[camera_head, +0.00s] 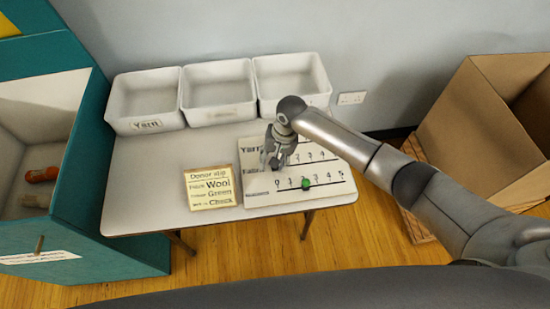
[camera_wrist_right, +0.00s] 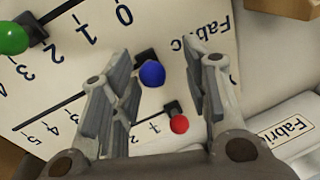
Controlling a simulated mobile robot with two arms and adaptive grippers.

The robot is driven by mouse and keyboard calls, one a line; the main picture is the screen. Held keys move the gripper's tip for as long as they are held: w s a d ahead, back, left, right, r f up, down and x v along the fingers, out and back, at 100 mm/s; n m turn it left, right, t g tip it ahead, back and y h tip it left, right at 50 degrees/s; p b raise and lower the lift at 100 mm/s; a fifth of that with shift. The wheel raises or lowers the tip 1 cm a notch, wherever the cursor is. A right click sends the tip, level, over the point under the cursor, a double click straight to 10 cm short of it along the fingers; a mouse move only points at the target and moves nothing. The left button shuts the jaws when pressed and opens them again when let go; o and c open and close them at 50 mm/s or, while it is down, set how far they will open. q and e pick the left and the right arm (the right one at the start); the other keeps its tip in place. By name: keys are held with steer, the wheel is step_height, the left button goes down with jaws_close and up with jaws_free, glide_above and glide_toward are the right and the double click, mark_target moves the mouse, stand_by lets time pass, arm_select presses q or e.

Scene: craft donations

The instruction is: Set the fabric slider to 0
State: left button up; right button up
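The white slider board (camera_head: 328,196) lies on the table with Yarn and Fabric labels and numbered rows. My right gripper (camera_head: 275,163) is over the board's left part, at the Fabric row. In the right wrist view its fingers (camera_wrist_right: 160,95) are apart, with the blue knob (camera_wrist_right: 152,74) between them and no clear contact. The blue knob is in line with the Fabric label (camera_wrist_right: 198,42), near the label end; the number beside it is hidden. The gripper hides this knob in the head view. My left gripper is not in view.
A green knob (camera_head: 306,183) sits around 2 on the front row. A red knob (camera_wrist_right: 179,124) is on the far row. A donor slip (camera_head: 209,188) lies left of the board. White bins (camera_head: 145,125) line the table's back. A cardboard box (camera_head: 480,130) stands right.

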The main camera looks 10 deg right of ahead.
steer(key=shift+d+r, duration=0.1)
steer(key=shift+d, duration=0.1)
steer(key=shift+r, duration=0.25)
step_height(320, 180, up, 11)
steer(key=d, duration=0.2)
steer(key=shift+s, duration=0.2)
